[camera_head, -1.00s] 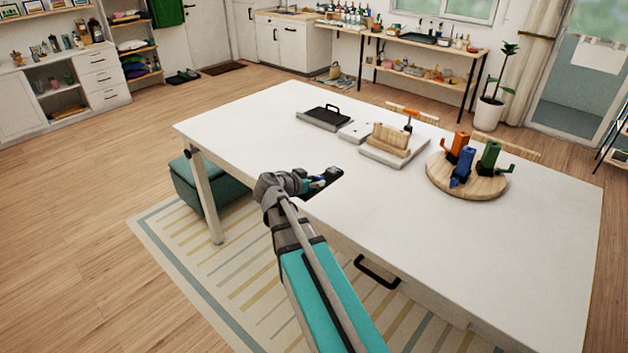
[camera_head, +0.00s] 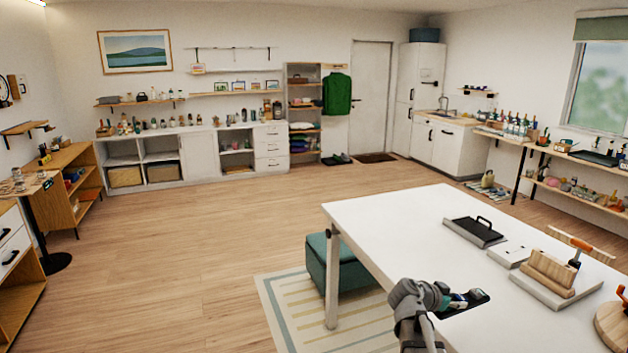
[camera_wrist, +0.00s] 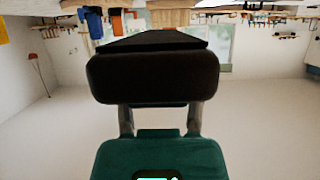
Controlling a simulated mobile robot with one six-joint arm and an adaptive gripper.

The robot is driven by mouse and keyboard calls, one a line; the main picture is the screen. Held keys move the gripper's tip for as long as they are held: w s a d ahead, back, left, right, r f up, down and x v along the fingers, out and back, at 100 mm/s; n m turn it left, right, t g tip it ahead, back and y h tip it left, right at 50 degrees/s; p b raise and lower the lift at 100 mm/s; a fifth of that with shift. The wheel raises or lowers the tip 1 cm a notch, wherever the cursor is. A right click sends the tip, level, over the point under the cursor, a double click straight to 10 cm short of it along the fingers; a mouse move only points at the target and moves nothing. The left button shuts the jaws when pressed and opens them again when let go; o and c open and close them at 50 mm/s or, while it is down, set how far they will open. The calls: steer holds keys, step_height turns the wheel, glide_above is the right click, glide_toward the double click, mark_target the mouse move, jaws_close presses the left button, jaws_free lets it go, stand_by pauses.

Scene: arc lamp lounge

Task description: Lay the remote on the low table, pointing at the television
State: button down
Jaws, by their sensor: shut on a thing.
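My gripper (camera_head: 458,301) is over the near left edge of the white table (camera_head: 392,215). It is shut on a flat black slab, which looks like the remote (camera_head: 472,304). In the wrist view the dark remote (camera_wrist: 153,78) fills the upper middle, its rounded end toward the camera, above a teal part of my gripper. I cannot tell whether the remote touches the table top. I make out no television in any view, and I cannot tell which table is the low table.
A black tray with a handle (camera_head: 474,232), a white box (camera_head: 509,256) and a wooden rack (camera_head: 549,271) stand on the white table. A teal stool (camera_head: 341,266) sits beside it on a striped rug (camera_head: 292,310). The wooden floor (camera_head: 190,230) is open toward the long cabinet (camera_head: 196,148).

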stand_by(0.4)
steer(key=w+d+f+b, duration=0.1)
steer(key=w+f+b, duration=0.1)
steer(key=w, duration=0.2)
steer(key=w+d+f+b, duration=0.1)
steer(key=w+f+b, duration=0.2)
steer(key=w, duration=0.1)
steer(key=w+d+f+b, duration=0.1)
steer(key=w+f+b, duration=0.2)
steer(key=shift+w+d+f, duration=0.15)
steer(key=shift+w+d, duration=0.25)
steer(key=shift+w+d+f+b, duration=0.1)
steer(key=shift+w+f+b, duration=0.3)
steer(key=shift+b, duration=0.1)
steer(key=shift+w+d+f+b, duration=0.15)
steer(key=shift+w+f+b, duration=0.2)
steer(key=shift+f+b, duration=1.45)
steer(key=shift+b, duration=0.05)
